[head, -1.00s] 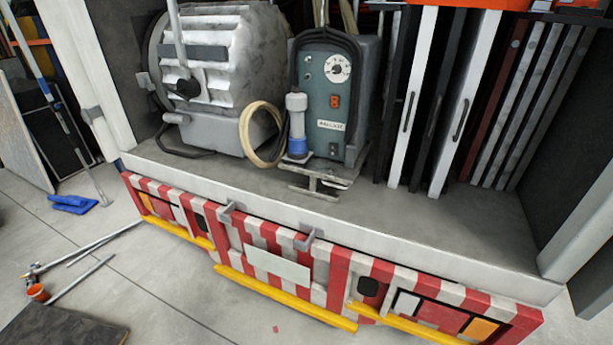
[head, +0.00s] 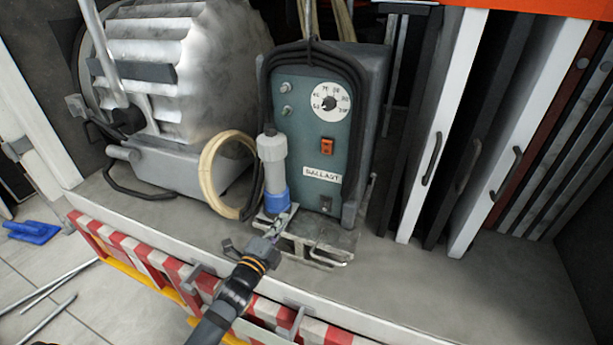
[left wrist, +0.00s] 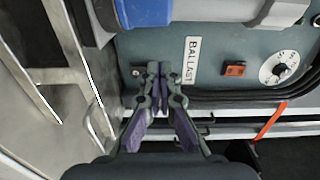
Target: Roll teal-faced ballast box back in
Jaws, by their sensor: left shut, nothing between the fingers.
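The teal-faced ballast box (head: 298,148) stands upright on a low metal carriage (head: 318,246) on the truck's grey deck. It has a white dial, an orange switch and a "BALLAST" label; they also show on the teal face in the left wrist view (left wrist: 215,62). A grey-and-blue plug (head: 273,172) hangs at the face's left side. My left gripper (head: 285,217) is shut and empty, low in front of the box beside the plug. In the left wrist view its fingertips (left wrist: 160,75) overlap the lower face; whether they touch cannot be told. My right gripper is out of view.
A large ribbed lamp (head: 190,70) and a coiled tan cable (head: 212,180) stand left of the box. White-framed panels with handles (head: 440,125) stand close on its right. The deck's front lip (head: 370,325) and striped bumper lie below my arm. The right front deck is clear.

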